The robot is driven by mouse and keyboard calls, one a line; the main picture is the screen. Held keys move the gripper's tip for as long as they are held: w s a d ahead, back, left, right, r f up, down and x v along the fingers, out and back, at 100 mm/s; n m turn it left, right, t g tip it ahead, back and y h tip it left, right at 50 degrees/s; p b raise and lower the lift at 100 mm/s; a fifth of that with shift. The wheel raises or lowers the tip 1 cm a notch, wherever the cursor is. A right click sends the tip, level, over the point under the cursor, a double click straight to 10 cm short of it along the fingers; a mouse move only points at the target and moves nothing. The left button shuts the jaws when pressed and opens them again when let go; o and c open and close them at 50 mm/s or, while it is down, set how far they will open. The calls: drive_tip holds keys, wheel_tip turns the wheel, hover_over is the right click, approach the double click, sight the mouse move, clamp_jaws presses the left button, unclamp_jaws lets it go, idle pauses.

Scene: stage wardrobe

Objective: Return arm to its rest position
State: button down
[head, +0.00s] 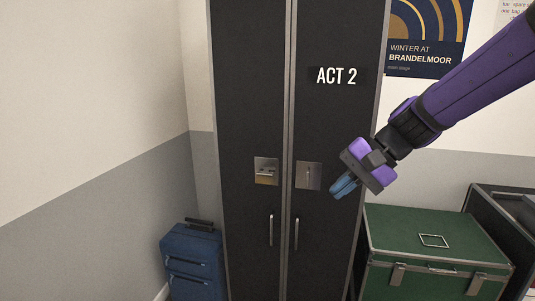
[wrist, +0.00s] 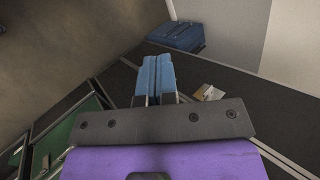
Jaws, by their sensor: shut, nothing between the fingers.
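My arm is purple and black and reaches in from the upper right of the head view. My gripper (head: 339,190) has blue fingers and is in front of the right door of a dark wardrobe (head: 335,120) marked "ACT 2". The fingers are below and to the right of the right door's metal plate (head: 308,175). In the wrist view the two blue fingers (wrist: 157,76) lie side by side, shut, with nothing between them. Both wardrobe doors look closed.
The left door has a metal plate (head: 266,171), and each door has a bar handle (head: 296,233). A blue suitcase (head: 192,262) stands at the lower left. A green trunk (head: 435,240) and a dark case (head: 505,210) stand at the right. A poster (head: 425,35) hangs behind my arm.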

drive_tip(key=s+d+r+n+t+h, duration=0.2)
drive_tip(key=s+d+h, duration=0.2)
drive_tip(key=s+d, duration=0.4)
drive_tip(key=s+d+r+n+t+h, duration=0.2)
drive_tip(key=s+d+r+h, duration=0.1)
drive_tip(key=s+d, duration=0.5)
drive_tip(key=shift+s+h, duration=0.7)
drive_tip(key=shift+s, duration=0.3)
drive_tip(key=c, duration=1.8)
unclamp_jaws()
drive_tip(key=shift+c, duration=0.2)
